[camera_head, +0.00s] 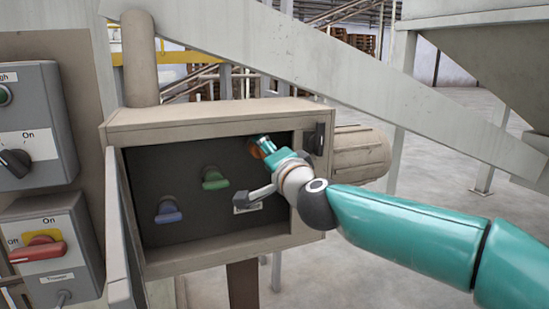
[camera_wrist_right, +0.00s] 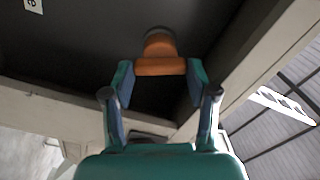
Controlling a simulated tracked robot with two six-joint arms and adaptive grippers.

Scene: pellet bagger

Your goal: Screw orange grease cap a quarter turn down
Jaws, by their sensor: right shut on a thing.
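The orange grease cap (camera_wrist_right: 160,65) shows in the right wrist view between the fingertips of my right gripper (camera_wrist_right: 160,72). Its wide orange wing spans the gap between the two fingers, and its round base meets the dark back panel. In the head view the cap (camera_head: 257,152) is mostly hidden behind my right gripper (camera_head: 266,146), at the upper right inside the open box. My right gripper is shut on the cap. My left gripper is not in view.
A green cap (camera_head: 214,179) and a blue cap (camera_head: 168,212) sit lower left on the same panel. The box (camera_head: 205,122) frames the panel with raised walls, close to my right arm. Switch boxes (camera_head: 38,125) stand at the left. A motor (camera_head: 361,152) is to the right.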

